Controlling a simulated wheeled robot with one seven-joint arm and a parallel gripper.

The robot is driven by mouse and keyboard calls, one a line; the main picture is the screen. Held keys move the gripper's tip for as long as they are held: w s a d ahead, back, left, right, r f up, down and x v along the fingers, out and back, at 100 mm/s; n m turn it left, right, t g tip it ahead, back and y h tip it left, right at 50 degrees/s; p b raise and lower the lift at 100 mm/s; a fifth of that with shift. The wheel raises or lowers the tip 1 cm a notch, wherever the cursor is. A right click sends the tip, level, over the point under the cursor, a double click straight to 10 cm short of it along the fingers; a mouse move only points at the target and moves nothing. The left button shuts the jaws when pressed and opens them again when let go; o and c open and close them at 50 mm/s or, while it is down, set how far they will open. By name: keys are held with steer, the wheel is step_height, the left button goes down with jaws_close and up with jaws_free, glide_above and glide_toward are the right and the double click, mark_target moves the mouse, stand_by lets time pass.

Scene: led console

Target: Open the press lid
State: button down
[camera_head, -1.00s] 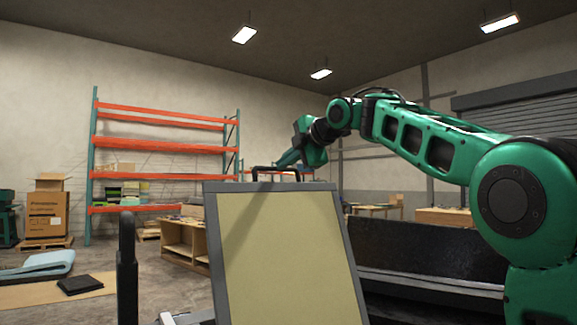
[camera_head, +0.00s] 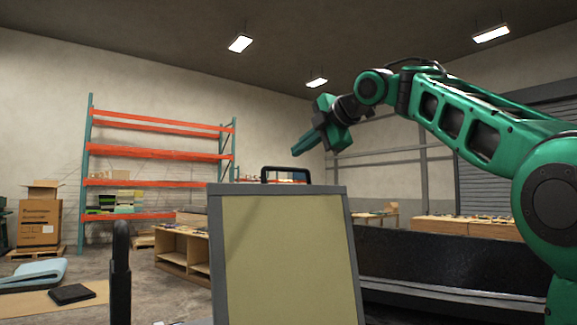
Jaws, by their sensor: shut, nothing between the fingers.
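The press lid (camera_head: 287,262) is a flat yellowish panel in a grey frame, standing raised and nearly upright at the lower middle of the head view. A black handle (camera_head: 285,170) sits on its top edge. My gripper (camera_head: 298,150) is at the end of my green arm, above and slightly right of the handle, pointing down-left. It appears shut and empty, and there is a gap between it and the handle in the picture. What lies behind the lid is hidden.
A black upright post (camera_head: 121,275) stands left of the lid. A dark console surface (camera_head: 430,262) lies to the right. Farther back are an orange shelf rack (camera_head: 160,150), a wooden cabinet (camera_head: 180,250) and cardboard boxes (camera_head: 40,215). The space above the lid is open.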

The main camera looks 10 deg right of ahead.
steer(key=shift+v, duration=1.35)
steer(key=shift+a+r, duration=0.1)
steer(key=shift+r, duration=0.05)
